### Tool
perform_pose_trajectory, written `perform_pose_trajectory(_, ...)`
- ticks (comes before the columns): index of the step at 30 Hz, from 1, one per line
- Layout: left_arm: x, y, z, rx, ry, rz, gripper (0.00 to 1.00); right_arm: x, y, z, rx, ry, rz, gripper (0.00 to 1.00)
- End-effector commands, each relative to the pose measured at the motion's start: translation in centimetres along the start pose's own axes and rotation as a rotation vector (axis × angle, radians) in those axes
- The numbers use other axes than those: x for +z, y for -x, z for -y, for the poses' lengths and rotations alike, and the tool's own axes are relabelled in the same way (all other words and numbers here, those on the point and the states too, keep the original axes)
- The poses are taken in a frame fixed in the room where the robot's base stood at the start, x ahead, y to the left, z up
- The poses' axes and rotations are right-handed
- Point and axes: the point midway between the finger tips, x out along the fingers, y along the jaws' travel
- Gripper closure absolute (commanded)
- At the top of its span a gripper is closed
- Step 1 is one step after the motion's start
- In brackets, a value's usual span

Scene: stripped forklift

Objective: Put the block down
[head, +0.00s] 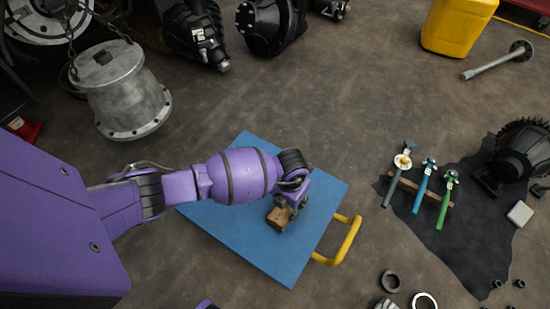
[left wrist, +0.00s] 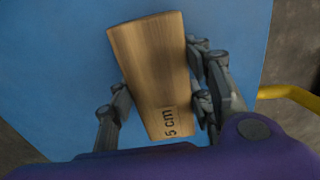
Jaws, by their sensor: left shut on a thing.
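A wooden block (head: 277,217) is held over the blue board (head: 240,241), near its right side. In the left wrist view the block (left wrist: 152,65) shows light wood grain and a "5 cm" mark on its near end. My left gripper (head: 287,205) is shut on the block, with its dark fingers on either side, as the left wrist view (left wrist: 160,85) shows. Blue surface (left wrist: 60,75) lies behind the block there. I cannot tell whether the block touches the board. My right gripper is not in view.
The board has a yellow handle (head: 348,241) on its right edge. A metal drum-like part (head: 121,90) stands at upper left. Floor (head: 340,110) beyond the board is clear.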

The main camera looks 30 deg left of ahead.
Motion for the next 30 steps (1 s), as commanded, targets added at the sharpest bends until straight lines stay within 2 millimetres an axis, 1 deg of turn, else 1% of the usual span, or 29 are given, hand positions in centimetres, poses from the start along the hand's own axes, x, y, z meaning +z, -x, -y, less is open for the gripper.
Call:
perform_pose_trajectory(3, 0.2, -0.3, 0.0, 0.0, 0.0, 0.002, 0.87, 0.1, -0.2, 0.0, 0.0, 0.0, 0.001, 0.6)
perform_pose_trajectory(4, 0.1, -0.3, 0.0, 0.0, 0.0, 0.002, 0.51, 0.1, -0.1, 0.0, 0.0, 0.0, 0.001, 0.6)
perform_pose_trajectory(6, 0.1, -0.2, 0.0, 0.0, 0.0, 0.002, 0.42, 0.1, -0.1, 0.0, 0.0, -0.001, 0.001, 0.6)
perform_pose_trajectory(8, 0.1, -0.2, 0.0, 0.0, -0.001, 0.002, 0.35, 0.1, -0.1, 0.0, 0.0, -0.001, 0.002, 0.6)
perform_pose_trajectory(17, 0.2, -0.1, 0.1, 0.0, -0.001, 0.002, 0.35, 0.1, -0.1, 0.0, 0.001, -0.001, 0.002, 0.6)
perform_pose_trajectory(20, 0.2, 0.5, 0.0, 0.0, -0.001, 0.004, 0.35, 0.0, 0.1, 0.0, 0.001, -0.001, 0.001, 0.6)
perform_pose_trajectory(23, 0.2, 2.0, 0.0, 0.001, -0.001, 0.005, 0.35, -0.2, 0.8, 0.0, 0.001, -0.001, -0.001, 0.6)
perform_pose_trajectory(30, 0.4, 7.5, 0.0, 0.001, -0.002, 0.009, 0.35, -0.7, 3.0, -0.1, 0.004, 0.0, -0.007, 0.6)
